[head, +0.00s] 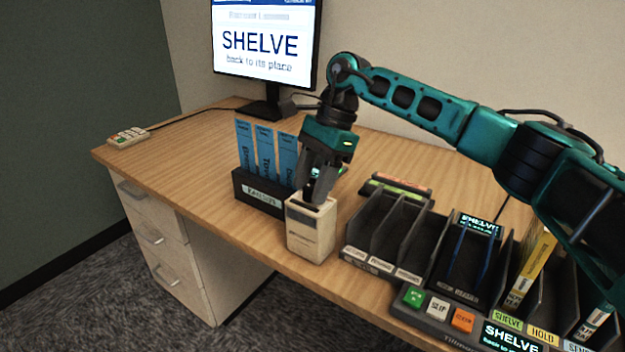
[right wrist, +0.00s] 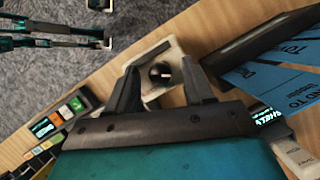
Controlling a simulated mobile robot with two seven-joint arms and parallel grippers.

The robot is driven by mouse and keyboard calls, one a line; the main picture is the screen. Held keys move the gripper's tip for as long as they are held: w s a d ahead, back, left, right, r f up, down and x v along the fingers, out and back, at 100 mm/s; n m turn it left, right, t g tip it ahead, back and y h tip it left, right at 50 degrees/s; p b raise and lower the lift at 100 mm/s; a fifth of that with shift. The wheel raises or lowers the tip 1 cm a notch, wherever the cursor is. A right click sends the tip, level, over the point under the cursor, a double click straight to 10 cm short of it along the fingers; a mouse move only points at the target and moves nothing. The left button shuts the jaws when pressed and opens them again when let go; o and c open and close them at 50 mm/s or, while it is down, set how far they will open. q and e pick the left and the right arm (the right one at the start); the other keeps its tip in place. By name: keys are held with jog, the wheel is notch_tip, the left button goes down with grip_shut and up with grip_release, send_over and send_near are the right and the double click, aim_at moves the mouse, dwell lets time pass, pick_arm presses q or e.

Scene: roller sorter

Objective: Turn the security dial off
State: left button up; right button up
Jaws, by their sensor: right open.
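The security dial is a dark round knob (right wrist: 160,73) with a pale mark, set in the top of a small beige box (head: 311,235). The box stands upright near the front edge of the desk. My right gripper (head: 315,192) points down from above, right over the box top. In the right wrist view its two fingers (right wrist: 162,88) are apart, one on each side of the dial, with nothing held between them. I cannot tell whether a finger touches the knob. In the head view the gripper hides most of the dial. My left gripper does not show in the head view.
A black holder (head: 256,194) with tall blue cards stands just left of the box. A dark slotted sorter (head: 400,250) with colored buttons (head: 437,306) stands to the right. A monitor (head: 265,40) reading SHELVE is behind. The desk's left part is clear except for a keypad (head: 128,137).

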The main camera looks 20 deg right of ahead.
jog(key=p+v, duration=0.2)
jog(key=v, duration=1.1)
jog(key=shift+f, duration=0.1)
